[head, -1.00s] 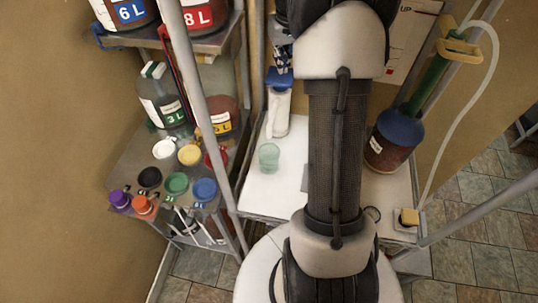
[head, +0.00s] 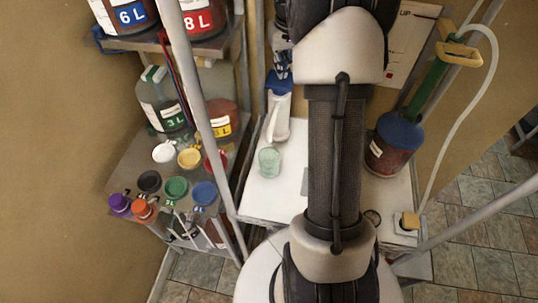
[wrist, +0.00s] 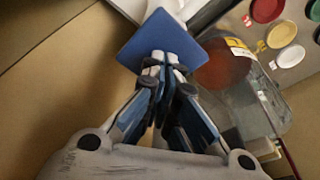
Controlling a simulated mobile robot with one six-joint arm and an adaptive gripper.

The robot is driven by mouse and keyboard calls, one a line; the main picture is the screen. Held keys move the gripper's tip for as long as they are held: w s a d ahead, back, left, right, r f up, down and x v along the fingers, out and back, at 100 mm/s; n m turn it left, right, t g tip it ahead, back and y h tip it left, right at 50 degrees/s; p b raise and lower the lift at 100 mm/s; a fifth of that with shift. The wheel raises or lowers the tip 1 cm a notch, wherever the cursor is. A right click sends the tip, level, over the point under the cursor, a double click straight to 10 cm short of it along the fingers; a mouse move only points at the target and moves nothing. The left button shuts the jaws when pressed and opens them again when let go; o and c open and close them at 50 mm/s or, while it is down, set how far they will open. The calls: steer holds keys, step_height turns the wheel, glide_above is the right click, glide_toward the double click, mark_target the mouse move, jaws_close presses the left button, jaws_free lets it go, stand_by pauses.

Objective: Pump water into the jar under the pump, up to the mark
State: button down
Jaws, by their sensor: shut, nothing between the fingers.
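The pump (head: 278,116) is a white upright dispenser with a blue top, standing on the white table left of my arm. The jar (head: 269,162) is a small, pale green, clear vessel in front of the pump's foot. Its water level and mark are too small to make out. My gripper (head: 282,72) is shut and empty, with its fingertips at the pump's blue top. In the wrist view the fingertips (wrist: 163,66) overlap the square blue top (wrist: 150,42); they look to be on or just above it. The jar is not visible in the wrist view.
A rack at left holds bottles, including a green-labelled one (head: 165,105), and several coloured lids (head: 176,187). A grey post (head: 205,105) stands between rack and table. A blue-topped bucket (head: 393,145) with a green hand pump and hose stands right of my arm.

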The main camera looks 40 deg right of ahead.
steer(key=shift+f, duration=0.1)
stand_by(0.4)
steer(key=shift+f+b, duration=1.35)
steer(key=shift+f, duration=0.9)
steer(key=shift+r+p, duration=1.8)
steer(key=shift+r, duration=0.5)
steer(key=shift+f+b, duration=0.9)
steer(key=shift+f, duration=0.65)
steer(key=shift+r+p, duration=1.3)
steer(key=shift+r, duration=0.25)
